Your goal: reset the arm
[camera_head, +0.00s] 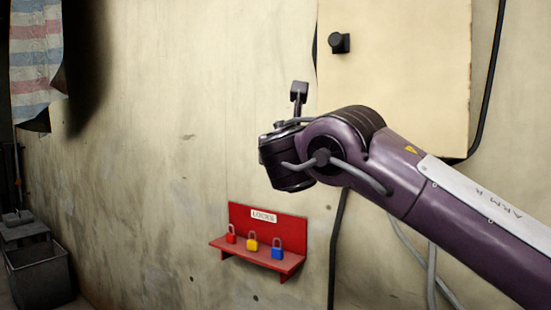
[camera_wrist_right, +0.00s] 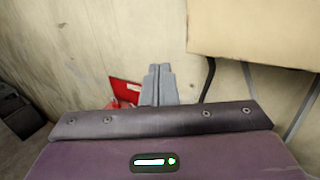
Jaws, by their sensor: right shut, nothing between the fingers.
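My right arm (camera_head: 400,180) reaches in from the right in the head view, with its wrist in front of the bare wall. In the right wrist view my right gripper (camera_wrist_right: 159,70) is shut, its two grey fingers together and nothing between them. The fingers point towards the wall, overlapping the red lock shelf in that view. My left arm and gripper are not in view.
A red shelf (camera_head: 267,254) with red, yellow and blue padlocks is on the wall below my wrist. A beige panel (camera_head: 400,60) with a black knob (camera_head: 339,43) is behind the arm. Cables hang beside it. A dark bin (camera_head: 40,275) stands at lower left; wall between is clear.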

